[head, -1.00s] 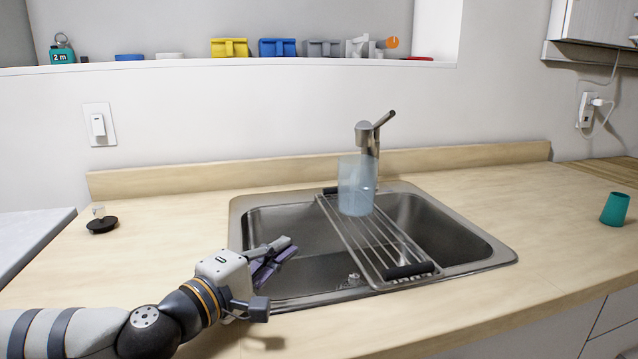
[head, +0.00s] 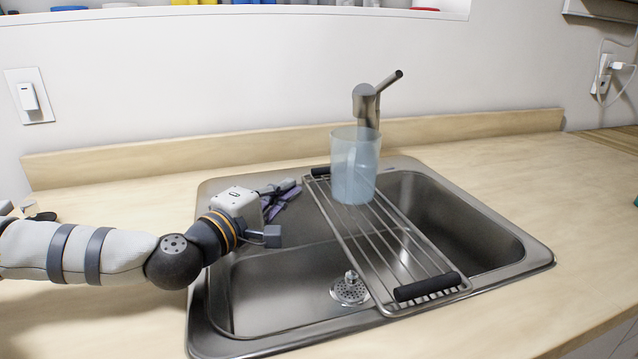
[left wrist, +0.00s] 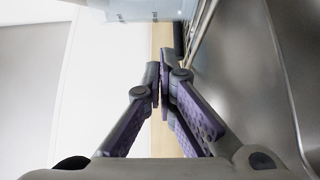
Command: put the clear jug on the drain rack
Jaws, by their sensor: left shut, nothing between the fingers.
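The clear jug (head: 355,168), bluish and see-through, stands upright on the far end of the drain rack (head: 386,240), just in front of the faucet. The rack of metal bars with black end grips lies across the sink. My left gripper (head: 291,190) is shut and empty, over the sink's far left part, left of the jug and apart from it. In the left wrist view the closed purple-padded fingers (left wrist: 163,82) show, with part of the jug (left wrist: 150,8) at the top edge. My right gripper is not in view.
The steel sink (head: 290,290) has a drain strainer (head: 350,289) in its left basin. The faucet (head: 367,105) rises behind the jug. The wooden counter (head: 510,170) to the right is mostly clear. A dark lid-like thing (head: 42,216) is partly hidden by my arm.

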